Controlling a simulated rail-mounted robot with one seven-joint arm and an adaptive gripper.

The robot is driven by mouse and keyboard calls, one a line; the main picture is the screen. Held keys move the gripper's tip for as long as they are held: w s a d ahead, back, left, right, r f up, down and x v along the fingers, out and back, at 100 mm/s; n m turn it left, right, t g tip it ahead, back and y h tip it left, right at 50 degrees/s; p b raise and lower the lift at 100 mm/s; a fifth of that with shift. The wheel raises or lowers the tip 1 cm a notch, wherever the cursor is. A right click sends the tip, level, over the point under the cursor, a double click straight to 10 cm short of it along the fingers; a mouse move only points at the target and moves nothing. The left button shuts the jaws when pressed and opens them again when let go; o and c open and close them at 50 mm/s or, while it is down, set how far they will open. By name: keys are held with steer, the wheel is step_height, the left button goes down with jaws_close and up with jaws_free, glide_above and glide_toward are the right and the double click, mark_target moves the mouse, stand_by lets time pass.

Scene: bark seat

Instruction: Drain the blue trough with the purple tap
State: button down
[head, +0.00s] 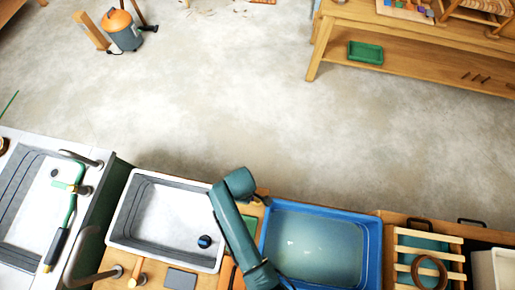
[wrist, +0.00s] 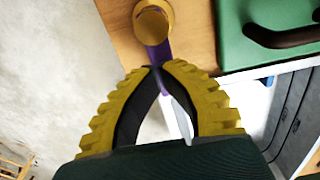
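The blue trough (head: 374,250) stands at the lower right in the head view, with cloudy greenish water (head: 318,246) in it. The purple tap (wrist: 158,54) shows in the wrist view as a purple lever under a round brass top (wrist: 152,23), beside a wooden surface. My gripper (wrist: 157,69) has yellow ribbed fingers with dark inner pads. Its tips close together at the purple lever, and part of the lever shows in the gap between the fingers. In the head view my arm hides the gripper and the tap, just left of the trough.
A grey basin (head: 165,205) with a dark blue round piece stands left of my arm. A slatted wooden rack (head: 428,252) is right of the trough. A green case (wrist: 265,35) lies close to the tap. Open concrete floor spreads beyond the counter.

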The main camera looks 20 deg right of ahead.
steer(key=shift+w+d+b, duration=1)
steer(key=shift+w+d, duration=0.5)
steer(key=shift+w, duration=0.15)
step_height(320, 180, up, 4)
steer(key=p, duration=0.4)
